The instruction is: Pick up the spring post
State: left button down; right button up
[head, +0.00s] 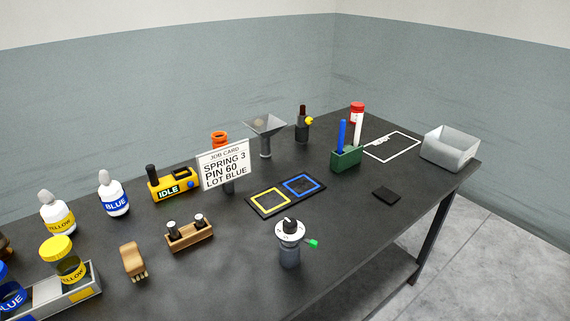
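No label marks a thing as the spring post, and I cannot tell for certain which one it is. A grey post with a white marked dial, a black knob and a green-tipped side lever (289,242) stands upright near the table's front edge. A wooden block (190,237) to its left holds two short dark posts with pale tops, upright side by side. A dark post with a yellow side knob (303,126) stands at the back. The job card (224,165) reads SPRING 3, PIN 60, LOT BLUE. Neither of my grippers is in view.
A yellow IDLE device (173,184), a wooden brush-like piece (133,262), and bottles (113,195) stand left. A framed mat (286,195), green holder (346,158), black pad (386,195) and grey bin (450,149) are right. Bare tabletop surrounds the dial post.

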aim_at(290, 245)
jog(key=i+l+u, duration=0.15)
jog(key=l+u, duration=0.15)
jog(key=l, duration=0.5)
jog(key=i+l+u, duration=0.1)
jog(key=l+u, duration=0.25)
jog(key=l, duration=0.45)
jog(key=u, duration=1.6)
